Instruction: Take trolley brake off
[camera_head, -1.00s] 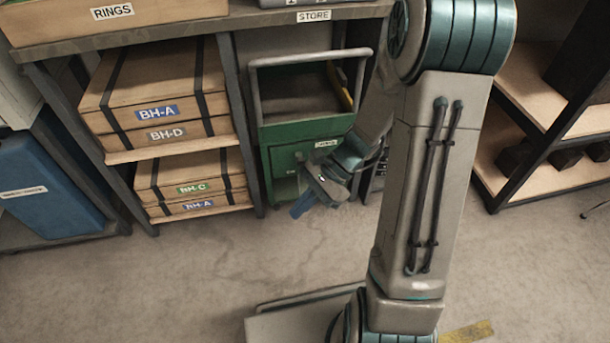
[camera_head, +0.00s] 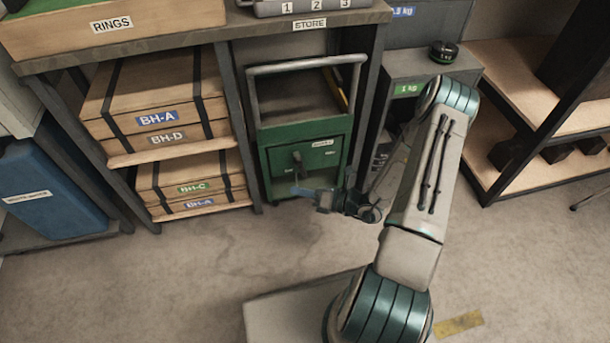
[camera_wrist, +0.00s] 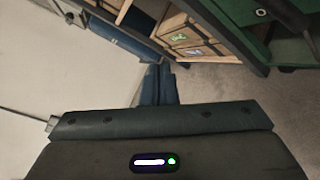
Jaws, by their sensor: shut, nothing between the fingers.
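The green trolley (camera_head: 330,158) stands in the bay under the bench, with a grey push handle (camera_head: 305,64) at its top. A short dark lever (camera_head: 298,160) is on its front panel, beside small labels too small to read. My gripper (camera_head: 297,191) is low in front of the trolley, just below the lever in the picture, pointing left. Its blue fingers are shut and empty, and I see no contact with the lever. In the wrist view my fingers (camera_wrist: 158,85) are together, and the trolley (camera_wrist: 290,47) is at the upper right.
Wooden crates (camera_head: 165,105) fill the shelf left of the trolley. A grey cabinet (camera_head: 420,66) with a dark round weight (camera_head: 443,51) stands to its right. A blue case (camera_head: 48,190) is at far left.

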